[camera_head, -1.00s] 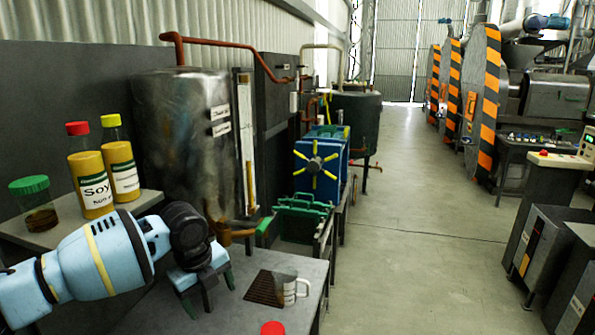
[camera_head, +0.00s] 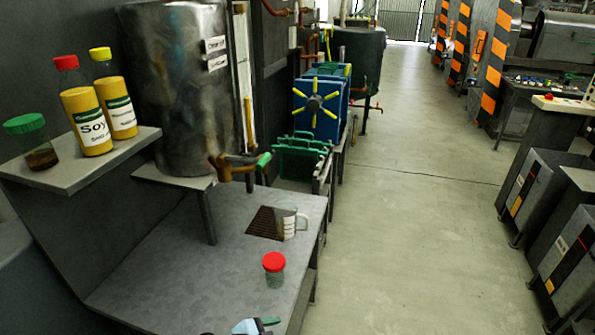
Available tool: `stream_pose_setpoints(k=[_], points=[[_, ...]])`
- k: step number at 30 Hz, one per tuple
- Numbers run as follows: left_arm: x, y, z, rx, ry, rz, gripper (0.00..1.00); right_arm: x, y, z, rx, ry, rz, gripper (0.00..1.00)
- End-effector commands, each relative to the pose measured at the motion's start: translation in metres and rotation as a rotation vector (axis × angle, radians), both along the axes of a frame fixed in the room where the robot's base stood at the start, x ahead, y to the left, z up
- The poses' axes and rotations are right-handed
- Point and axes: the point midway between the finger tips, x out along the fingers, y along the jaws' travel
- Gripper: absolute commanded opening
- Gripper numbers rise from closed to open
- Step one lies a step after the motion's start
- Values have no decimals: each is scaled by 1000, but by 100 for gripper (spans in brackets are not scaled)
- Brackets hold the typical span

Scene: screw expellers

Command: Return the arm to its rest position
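A blurred grey-blue shape at the lower left edge may be part of my arm. My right gripper is not in view.
A white measuring cup (camera_head: 290,223) stands beside a dark grate in the table. A shelf (camera_head: 80,172) holds two yellow bottles (camera_head: 86,120) and a green-lidded jar (camera_head: 32,142). A metal tank (camera_head: 178,90) with a tap (camera_head: 235,165) stands behind. The aisle floor at right is clear.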

Motion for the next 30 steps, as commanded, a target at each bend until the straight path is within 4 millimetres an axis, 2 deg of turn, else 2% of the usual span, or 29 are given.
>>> stream_pose_setpoints(k=[1,5,12,18,21,25,30], points=[[-13,5,-10,-38,26,65,79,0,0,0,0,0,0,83],[-39,25,-28,-119,69,246,79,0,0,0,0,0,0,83],[-100,83,-61,-212,130,575,79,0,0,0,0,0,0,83],[-158,136,-77,-231,148,793,79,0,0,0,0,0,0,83],[-178,154,-80,-230,149,857,79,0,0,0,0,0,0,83],[-192,166,-81,-227,148,897,79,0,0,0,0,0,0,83],[-194,168,-82,-227,148,906,79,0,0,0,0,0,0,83]])
